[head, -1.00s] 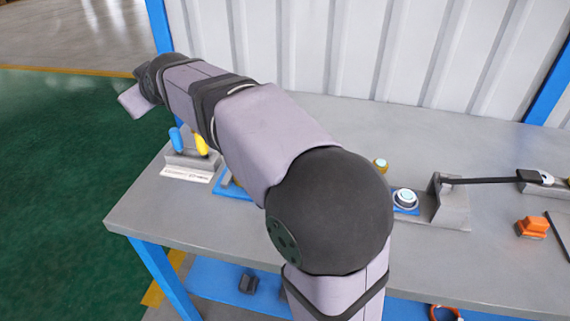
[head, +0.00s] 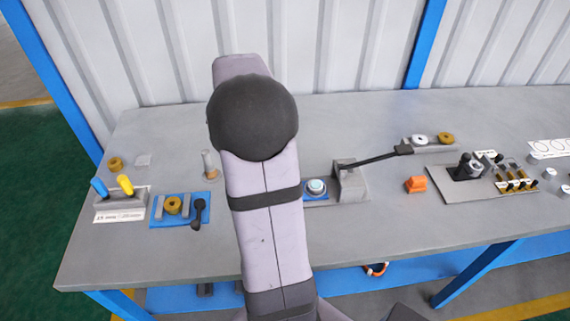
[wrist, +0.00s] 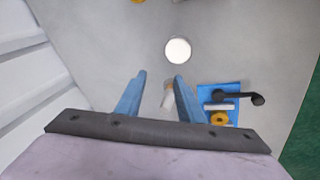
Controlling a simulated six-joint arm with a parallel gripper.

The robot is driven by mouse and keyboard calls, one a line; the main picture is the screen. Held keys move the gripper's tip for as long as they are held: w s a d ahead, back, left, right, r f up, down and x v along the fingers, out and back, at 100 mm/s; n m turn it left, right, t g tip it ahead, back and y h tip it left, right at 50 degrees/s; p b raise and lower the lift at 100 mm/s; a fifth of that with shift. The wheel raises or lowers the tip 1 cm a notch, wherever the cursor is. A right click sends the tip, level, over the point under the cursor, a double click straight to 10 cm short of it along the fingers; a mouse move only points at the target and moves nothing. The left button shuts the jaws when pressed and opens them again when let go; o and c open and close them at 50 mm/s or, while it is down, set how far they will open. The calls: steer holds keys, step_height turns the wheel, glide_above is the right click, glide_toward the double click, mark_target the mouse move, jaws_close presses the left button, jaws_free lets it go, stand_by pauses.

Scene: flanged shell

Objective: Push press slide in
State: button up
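Two fixtures show a blue plate, and I cannot tell which is the press slide. One blue plate (head: 322,196) carries a round white-and-blue piece (head: 316,186) beside a grey block (head: 350,184) with a long black lever (head: 375,160); my arm partly covers it. The other blue plate (head: 158,221) carries a brass ring (head: 173,206) and a black handle (head: 198,211); it also shows in the wrist view (wrist: 232,91). In the wrist view my gripper (wrist: 160,75) has its blue fingers apart. A pale peg (wrist: 168,97) appears between them, below and apparently untouched. My arm hides the gripper in the head view.
A holder (head: 122,208) with blue and yellow handles stands at the left. An upright peg (head: 209,164) stands left of my arm. A corrugated wall (head: 330,50) bounds the back.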

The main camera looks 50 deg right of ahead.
steer(key=s+d+f+g+p, duration=0.1)
steer(key=s, duration=0.3)
steer(key=s+d+f+g+y+p, duration=0.1)
steer(key=s, duration=0.3)
steer(key=s+d+f+g+y+p, duration=0.1)
steer(key=s+d, duration=0.1)
steer(key=s, duration=0.3)
steer(key=shift+f+p, duration=0.2)
steer(key=shift+p, duration=0.2)
steer(key=shift+f+p, duration=1.05)
steer(key=shift+f, duration=2.7)
